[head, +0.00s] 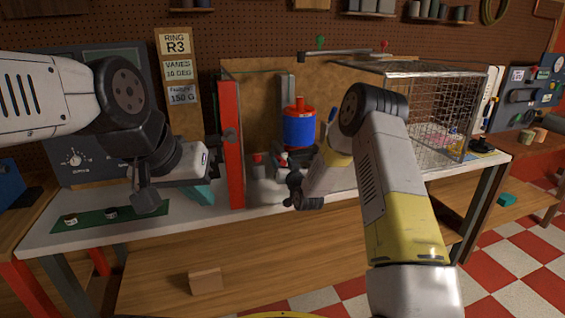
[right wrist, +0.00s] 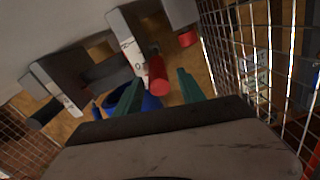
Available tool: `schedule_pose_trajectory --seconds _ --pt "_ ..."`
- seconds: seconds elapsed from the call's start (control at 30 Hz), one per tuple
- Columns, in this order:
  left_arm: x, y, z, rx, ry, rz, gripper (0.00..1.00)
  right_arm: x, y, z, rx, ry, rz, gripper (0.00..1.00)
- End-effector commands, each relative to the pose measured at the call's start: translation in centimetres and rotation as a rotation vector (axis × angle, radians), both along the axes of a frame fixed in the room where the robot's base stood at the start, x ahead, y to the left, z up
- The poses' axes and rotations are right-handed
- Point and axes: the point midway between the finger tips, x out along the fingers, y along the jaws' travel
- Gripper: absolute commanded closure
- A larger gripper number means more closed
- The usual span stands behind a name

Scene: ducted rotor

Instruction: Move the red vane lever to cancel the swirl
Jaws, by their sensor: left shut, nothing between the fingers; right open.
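A red cylindrical knob (right wrist: 157,75), which looks like the vane lever's grip, shows in the right wrist view. My right gripper (right wrist: 160,90) is open, its two green fingers one on each side of the knob's line. I cannot tell whether either finger touches it. In the head view a small red-tipped part (head: 283,160) stands below the blue cylinder with red ends (head: 300,130), beside my right wrist; the right fingers are hidden there. My left gripper (head: 203,195) is shut and empty, left of the red upright panel, well away from the lever.
A red upright panel (head: 232,145) stands between my left gripper and the rig. A wire mesh cage (head: 440,110) closes the right side; mesh also flanks the right wrist view (right wrist: 235,40). A green mat (head: 90,228) with small parts lies at the bench's left. A sign (head: 177,45) reads RING R3.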

Motion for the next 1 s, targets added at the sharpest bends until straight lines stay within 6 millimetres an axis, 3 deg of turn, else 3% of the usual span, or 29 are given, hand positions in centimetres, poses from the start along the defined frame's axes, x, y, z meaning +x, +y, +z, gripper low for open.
schedule_pose_trajectory --seconds 0.5,1.0 --pt "0.0 0.0 0.0 0.0 0.0 0.0 1.0 -6.7 -2.2 0.0 0.0 0.001 -0.001 0.53" --pt "0.0 0.0 0.0 0.0 0.0 0.0 1.0 -7.3 -2.6 0.8 -0.011 0.009 0.0 0.53"
